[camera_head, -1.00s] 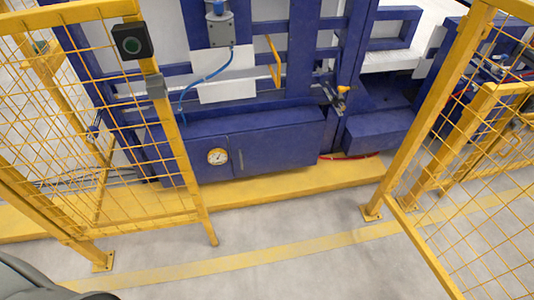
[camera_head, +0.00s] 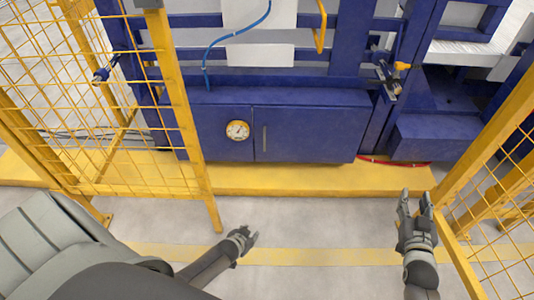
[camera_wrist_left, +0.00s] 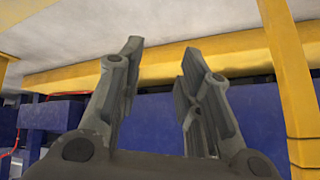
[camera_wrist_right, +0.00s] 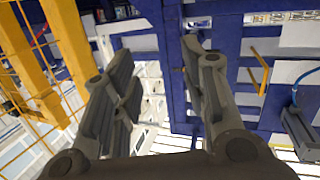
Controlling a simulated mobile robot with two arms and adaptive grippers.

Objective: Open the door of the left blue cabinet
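The blue cabinet (camera_head: 275,125) is low and sits at the base of the blue machine in the head view. Its left part has a round gauge (camera_head: 237,130). Its right part is a closed door (camera_head: 312,134) with a slim vertical handle (camera_head: 264,138) near the door's left edge. My left gripper (camera_head: 250,236) is in front of the cabinet, over the floor, apart from it. In the left wrist view its fingers (camera_wrist_left: 158,82) are spread and empty. My right gripper (camera_head: 416,196) is to the right, near the right fence. In the right wrist view its fingers (camera_wrist_right: 166,82) are spread and empty.
A yellow mesh fence panel (camera_head: 125,110) stands at left, its post (camera_head: 185,125) by the cabinet's left side. Another yellow fence (camera_head: 490,190) stands at right. A yellow ledge (camera_head: 300,180) runs below the cabinet. The floor between the fences is clear.

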